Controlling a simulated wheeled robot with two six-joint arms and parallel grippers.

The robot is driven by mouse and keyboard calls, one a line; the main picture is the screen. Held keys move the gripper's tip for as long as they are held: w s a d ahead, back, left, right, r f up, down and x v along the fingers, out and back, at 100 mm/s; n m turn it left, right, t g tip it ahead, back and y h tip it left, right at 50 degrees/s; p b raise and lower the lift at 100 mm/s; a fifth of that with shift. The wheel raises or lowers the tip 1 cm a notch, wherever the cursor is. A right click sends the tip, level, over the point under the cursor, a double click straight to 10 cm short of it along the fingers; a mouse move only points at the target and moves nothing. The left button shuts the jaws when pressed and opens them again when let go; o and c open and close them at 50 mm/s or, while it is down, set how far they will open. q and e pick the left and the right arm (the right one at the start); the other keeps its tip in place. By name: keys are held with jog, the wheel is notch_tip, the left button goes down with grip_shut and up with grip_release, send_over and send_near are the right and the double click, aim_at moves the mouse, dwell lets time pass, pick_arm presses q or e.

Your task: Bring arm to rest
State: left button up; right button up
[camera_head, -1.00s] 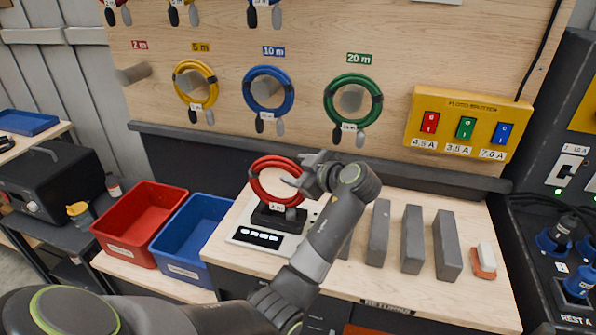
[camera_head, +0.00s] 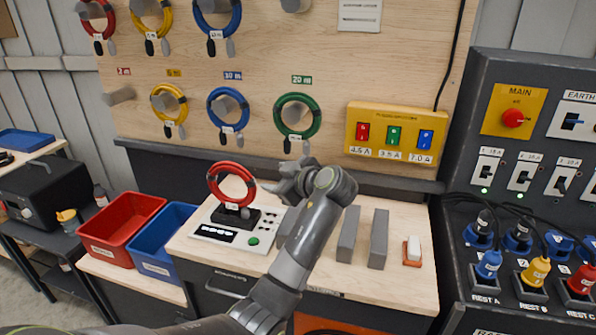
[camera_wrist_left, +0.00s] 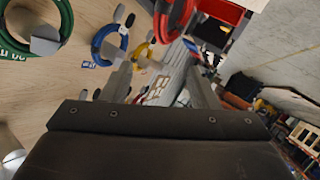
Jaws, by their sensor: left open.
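My left arm comes up from the bottom of the head view. Its gripper (camera_head: 282,186) is raised above the bench, just right of a red cable coil (camera_head: 231,186). The gripper is open and nothing shows between its fingers. The red coil stands upright in a black holder on a white tester box (camera_head: 213,232), apart from the gripper. My right gripper is not in view.
Behind is a pegboard with blue (camera_head: 228,110) and green (camera_head: 297,116) coils. Grey blocks (camera_head: 379,239) stand right of my forearm. Red (camera_head: 120,225) and blue bins (camera_head: 160,246) sit left. A socket panel (camera_head: 530,200) stands far right.

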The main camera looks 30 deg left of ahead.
pick_arm(q)
jog(key=s+a+f+m+h, duration=0.1)
jog(key=s+f+m+h, duration=0.25)
jog(key=s+f, duration=0.55)
jog(key=s+a+f+m+h, duration=0.15)
jog(key=s+f+m, duration=0.4)
jog(key=f, duration=0.55)
jog(key=s+d+f+m+g+h, duration=0.1)
jog(key=s+d+f+m+h, duration=0.15)
jog(key=s, duration=0.65)
jog(key=s+d+f+m+h, duration=0.15)
jog(key=s+m, duration=0.25)
jog(key=s, duration=0.4)
jog(key=s+d+f+m+g+h, duration=0.1)
jog(key=s+d+f+m+h, duration=0.15)
jog(key=s, duration=0.65)
notch_tip(320, 180, down, 25)
jog(key=a+g, duration=0.1)
jog(key=a, duration=0.1)
jog(key=s+d+f+g, duration=0.1)
jog(key=s+f, duration=1.3)
jog(key=f, duration=0.1)
jog(key=shift+s+f+b, duration=0.2)
jog(key=shift+s+b, duration=0.1)
jog(key=shift+b, duration=0.1)
jog(key=shift+s, duration=0.1)
